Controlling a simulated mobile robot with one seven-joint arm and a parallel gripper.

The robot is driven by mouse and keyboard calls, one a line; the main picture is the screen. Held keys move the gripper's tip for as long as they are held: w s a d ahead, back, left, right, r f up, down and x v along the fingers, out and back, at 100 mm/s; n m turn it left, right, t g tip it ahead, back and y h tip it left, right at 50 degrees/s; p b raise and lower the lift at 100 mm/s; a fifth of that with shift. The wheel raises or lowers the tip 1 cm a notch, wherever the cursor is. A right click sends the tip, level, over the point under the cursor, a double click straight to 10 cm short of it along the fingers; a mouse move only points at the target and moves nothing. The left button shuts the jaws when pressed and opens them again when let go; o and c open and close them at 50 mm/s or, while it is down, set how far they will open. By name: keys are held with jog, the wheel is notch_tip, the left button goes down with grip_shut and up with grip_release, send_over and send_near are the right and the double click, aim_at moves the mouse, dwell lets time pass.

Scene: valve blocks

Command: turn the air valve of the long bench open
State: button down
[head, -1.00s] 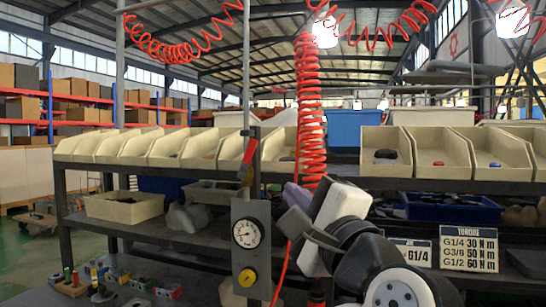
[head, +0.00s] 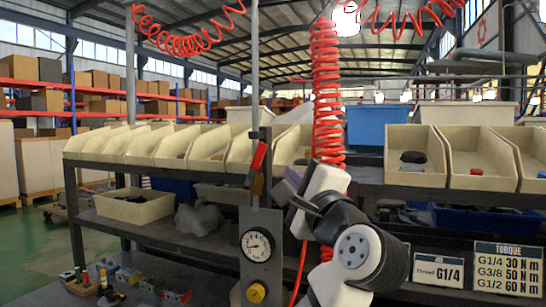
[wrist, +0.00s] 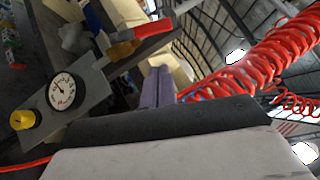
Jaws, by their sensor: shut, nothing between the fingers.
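The air valve's red lever (head: 258,160) is on the thin vertical pipe above the grey gauge panel (head: 262,222) of the long bench. The lever slants a little from the pipe's line, its upper end to the right. In the wrist view the red lever (wrist: 122,49) shows at upper left, with an orange-yellow part beside it. My gripper (head: 288,182) is just right of the lever in the head view, apart from it in the picture. Its purple-grey fingers (wrist: 158,85) are together and empty in the wrist view. The depth between fingers and lever is hard to tell.
A red coiled hose (head: 326,95) hangs close behind my gripper. The panel bears a round gauge (head: 257,246) and a yellow knob (head: 256,292). Cream bins (head: 208,150) line the upper shelf. A torque sign (head: 507,267) stands at right.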

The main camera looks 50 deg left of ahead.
aim_at(255, 166)
jog(key=shift+s+a+r+p, duration=0.25)
jog(key=shift+a+r, duration=0.05)
jog(key=shift+a, duration=0.4)
jog(key=shift+s+a+r+p, duration=0.25)
jog(key=shift+a, duration=0.45)
jog(key=shift+s+a+r+p, duration=0.25)
jog(key=shift+a+r, duration=0.05)
jog(key=shift+a, duration=0.4)
jog(key=shift+a, duration=0.1)
